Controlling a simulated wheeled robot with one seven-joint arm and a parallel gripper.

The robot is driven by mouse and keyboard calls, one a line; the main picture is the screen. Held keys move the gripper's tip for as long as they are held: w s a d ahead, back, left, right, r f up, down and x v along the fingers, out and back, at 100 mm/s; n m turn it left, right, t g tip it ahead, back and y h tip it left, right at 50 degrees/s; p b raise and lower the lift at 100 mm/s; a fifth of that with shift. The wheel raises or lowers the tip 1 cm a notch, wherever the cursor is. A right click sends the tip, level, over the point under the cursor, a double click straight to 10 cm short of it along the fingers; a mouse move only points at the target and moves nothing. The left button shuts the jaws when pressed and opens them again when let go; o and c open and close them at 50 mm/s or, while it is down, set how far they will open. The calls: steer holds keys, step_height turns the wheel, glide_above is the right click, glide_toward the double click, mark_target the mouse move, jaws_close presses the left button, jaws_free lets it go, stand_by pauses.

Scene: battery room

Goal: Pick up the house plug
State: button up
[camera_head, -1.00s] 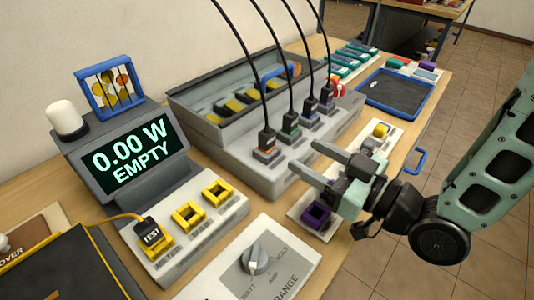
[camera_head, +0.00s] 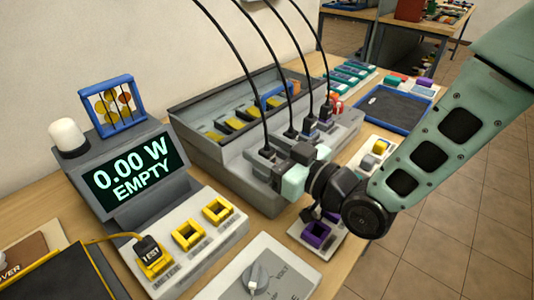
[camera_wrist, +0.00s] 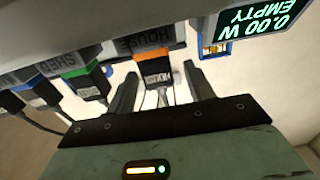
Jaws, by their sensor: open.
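The house plug (camera_wrist: 157,75) is black with an orange band, under a HOUSE label in the wrist view. It is seated in the grey socket block. In the head view, the house plug (camera_head: 267,152) stands nearest the meter, with a black cord rising from it. My gripper (camera_head: 284,167) is at the front of the block, close to this plug. In the wrist view, my gripper (camera_wrist: 160,68) is open, one finger on each side of the plug, with visible gaps. How deep the plug sits between the fingers is hard to tell.
The green-banded shed plug (camera_wrist: 90,82) sits close beside, with more corded plugs beyond. The meter (camera_head: 130,175) reads 0.00 W EMPTY. A purple socket (camera_head: 316,234) lies below my wrist. A blue-rimmed tray (camera_head: 428,124) is at the right.

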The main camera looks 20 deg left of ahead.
steer(key=shift+a, duration=0.1)
steer(key=shift+c, duration=0.3)
steer(key=c, duration=1)
